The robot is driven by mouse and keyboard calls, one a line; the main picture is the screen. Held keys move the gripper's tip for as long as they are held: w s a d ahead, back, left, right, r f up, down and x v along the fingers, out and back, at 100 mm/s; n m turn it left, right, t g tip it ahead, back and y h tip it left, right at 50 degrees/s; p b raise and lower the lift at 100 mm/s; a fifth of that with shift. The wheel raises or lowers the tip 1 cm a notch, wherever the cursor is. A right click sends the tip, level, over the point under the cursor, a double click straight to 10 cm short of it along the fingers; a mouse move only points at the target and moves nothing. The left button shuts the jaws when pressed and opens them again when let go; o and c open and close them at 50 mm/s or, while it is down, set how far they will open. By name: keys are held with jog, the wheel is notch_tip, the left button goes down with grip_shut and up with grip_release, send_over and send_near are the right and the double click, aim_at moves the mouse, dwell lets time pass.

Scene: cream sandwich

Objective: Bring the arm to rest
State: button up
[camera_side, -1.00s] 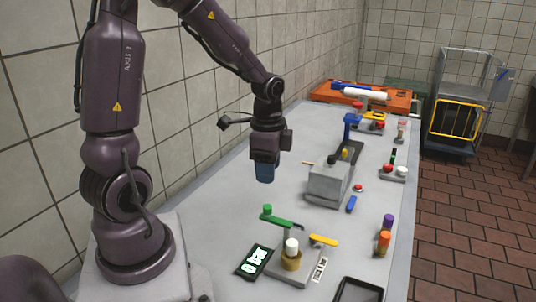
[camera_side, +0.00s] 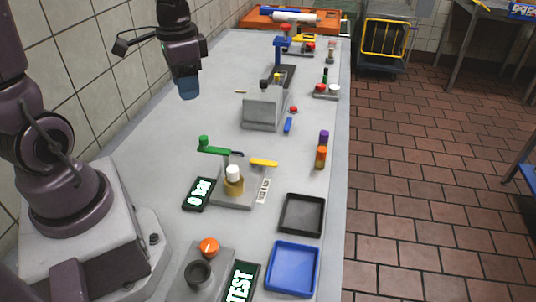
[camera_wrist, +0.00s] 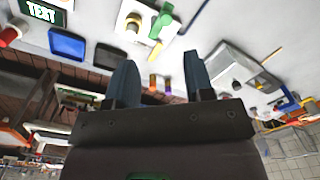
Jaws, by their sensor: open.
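My gripper (camera_side: 188,88) hangs in the air over the left side of the long grey table (camera_side: 150,130), beside the tiled wall, pointing down. In the wrist view its two blue-grey fingers (camera_wrist: 160,60) are spread apart with nothing between them. No object touches the fingers. The upper part of my arm lies outside the side view.
A grey block (camera_side: 262,112) stands right of my gripper. Nearer are a fixture with a green lever (camera_side: 212,150), a black tray (camera_side: 302,214), a blue tray (camera_side: 292,268) and a knob unit (camera_side: 208,248). An orange tray (camera_side: 250,19) lies at the far end.

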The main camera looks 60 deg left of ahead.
jog(key=s+d+r+n+t, duration=0.1)
jog(key=s+d+r+t, duration=0.4)
jog(key=d+r, duration=0.5)
jog(key=shift+s+d+t, duration=0.2)
jog(key=shift+d+t, duration=0.1)
